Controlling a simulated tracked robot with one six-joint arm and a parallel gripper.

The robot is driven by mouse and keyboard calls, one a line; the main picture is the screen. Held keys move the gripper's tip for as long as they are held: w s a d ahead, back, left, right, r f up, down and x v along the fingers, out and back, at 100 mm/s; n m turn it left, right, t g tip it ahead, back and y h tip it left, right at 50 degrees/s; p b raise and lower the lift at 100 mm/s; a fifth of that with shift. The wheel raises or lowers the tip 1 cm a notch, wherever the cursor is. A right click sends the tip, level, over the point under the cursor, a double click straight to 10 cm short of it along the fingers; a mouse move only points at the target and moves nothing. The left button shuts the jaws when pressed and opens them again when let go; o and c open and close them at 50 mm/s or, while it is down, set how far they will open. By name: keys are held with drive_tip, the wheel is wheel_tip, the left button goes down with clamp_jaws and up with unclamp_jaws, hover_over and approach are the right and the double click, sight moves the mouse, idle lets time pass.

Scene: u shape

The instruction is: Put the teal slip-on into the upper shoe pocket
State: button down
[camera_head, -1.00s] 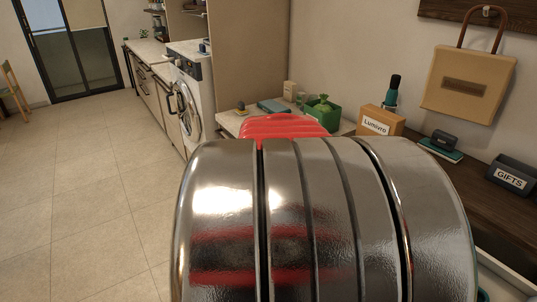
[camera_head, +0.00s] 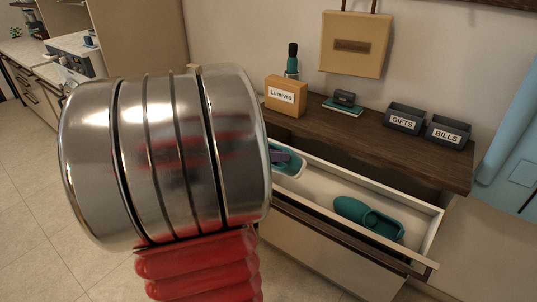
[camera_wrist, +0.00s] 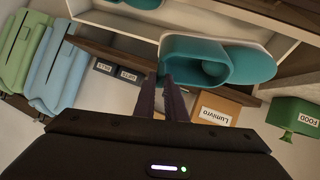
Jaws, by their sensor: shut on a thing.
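My gripper (camera_wrist: 168,92) has its dark fingers shut on the rim of a teal slip-on (camera_wrist: 205,62) with a pale sole. In the head view this slip-on (camera_head: 291,167) shows at the drawer's left end, partly hidden by my arm. Its exact height above the drawer is hard to tell. A second teal shoe (camera_head: 368,218) lies in the open drawer (camera_head: 318,187). Pale blue (camera_wrist: 68,72) and green (camera_wrist: 28,60) hanging panels show at the left of the wrist view. The blue one also shows at the right edge of the head view (camera_head: 512,135). I cannot tell which part is the upper pocket.
The dark countertop (camera_head: 365,127) above the drawer holds the Lumivro box (camera_head: 286,96), a bottle (camera_head: 292,60) and the GIFTS (camera_head: 404,118) and BILLS (camera_head: 449,131) trays. A tan bag (camera_head: 354,45) hangs on the wall. Open floor lies left.

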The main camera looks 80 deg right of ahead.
drive_tip(key=shift+s+d+f, duration=0.55)
drive_tip(key=shift+d+f, duration=0.7)
drive_tip(key=shift+f, duration=0.5)
drive_tip(key=shift+s+d+f, duration=0.5)
drive_tip(key=shift+d+f, duration=0.8)
drive_tip(key=shift+f, duration=0.4)
drive_tip(key=shift+s+d+f, duration=0.55)
drive_tip(key=shift+d+f, duration=0.7)
drive_tip(key=shift+f, duration=0.5)
drive_tip(key=shift+s+d+f, duration=0.3)
drive_tip(key=shift+d+f, duration=0.4)
drive_tip(key=shift+f, duration=0.25)
drive_tip(key=shift+s+d+f, duration=0.3)
drive_tip(key=shift+d+f, duration=0.35)
drive_tip(key=shift+f, duration=0.3)
drive_tip(key=c, duration=2.2)
unclamp_jaws()
drive_tip(key=o, duration=0.5)
drive_tip(key=shift+c, duration=0.2)
drive_tip(key=shift+s, duration=0.1)
drive_tip(key=shift+w+a+r, duration=0.65)
drive_tip(key=shift+a+r, duration=0.85)
drive_tip(key=shift+r, duration=0.6)
drive_tip(key=shift+w+a+r, duration=0.6)
drive_tip(key=shift+a+r, duration=0.95)
drive_tip(key=shift+r, duration=0.5)
drive_tip(key=shift+w+a+r, duration=0.65)
drive_tip(key=shift+a+r, duration=0.85)
drive_tip(key=shift+r, duration=0.6)
